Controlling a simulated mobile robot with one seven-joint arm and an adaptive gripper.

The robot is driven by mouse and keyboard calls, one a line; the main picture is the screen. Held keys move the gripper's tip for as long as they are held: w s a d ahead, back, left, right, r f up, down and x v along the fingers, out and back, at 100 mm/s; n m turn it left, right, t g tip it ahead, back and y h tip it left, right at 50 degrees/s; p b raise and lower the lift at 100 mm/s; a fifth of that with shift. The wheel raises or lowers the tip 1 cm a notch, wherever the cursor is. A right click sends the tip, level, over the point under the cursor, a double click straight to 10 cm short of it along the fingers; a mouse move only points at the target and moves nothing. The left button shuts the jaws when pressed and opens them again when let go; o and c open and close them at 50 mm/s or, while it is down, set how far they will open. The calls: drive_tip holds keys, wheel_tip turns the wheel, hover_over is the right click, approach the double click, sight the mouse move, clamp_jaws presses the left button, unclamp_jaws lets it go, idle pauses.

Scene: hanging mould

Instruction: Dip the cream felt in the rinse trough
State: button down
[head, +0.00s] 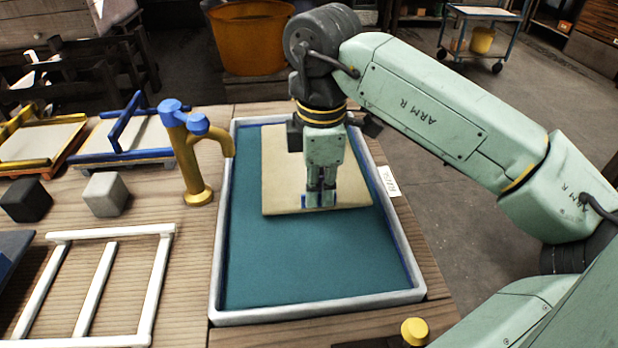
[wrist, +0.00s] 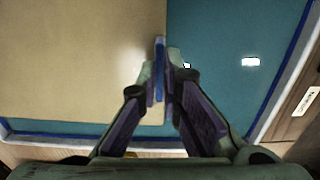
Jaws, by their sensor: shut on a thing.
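The cream felt (head: 290,165) is a flat, stiff-looking rectangle inside the outline of the rinse trough (head: 320,312), over its far half. The trough has a pale rim, a blue inner line and teal water (head: 300,265). My gripper (head: 320,202) points down at the felt's near edge, shut on a narrow blue strip there. The wrist view shows this strip (wrist: 159,60) between my fingertips (wrist: 162,80), along the edge of the felt (wrist: 75,60). I cannot tell whether the felt touches the water or hangs just above it.
A yellow tap with blue knobs (head: 186,150) stands at the trough's left rim. Further left are a dark cube (head: 26,200), a grey cube (head: 106,194), a white frame (head: 157,285) and blue and yellow framed trays. A yellow knob (head: 414,331) stands at the near right.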

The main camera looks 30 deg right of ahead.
drive_tip(key=shift+r+p, duration=1.1)
drive_tip(key=shift+r, duration=1.2)
drive_tip(key=shift+r+p, duration=1.05)
drive_tip(key=shift+r, duration=0.95)
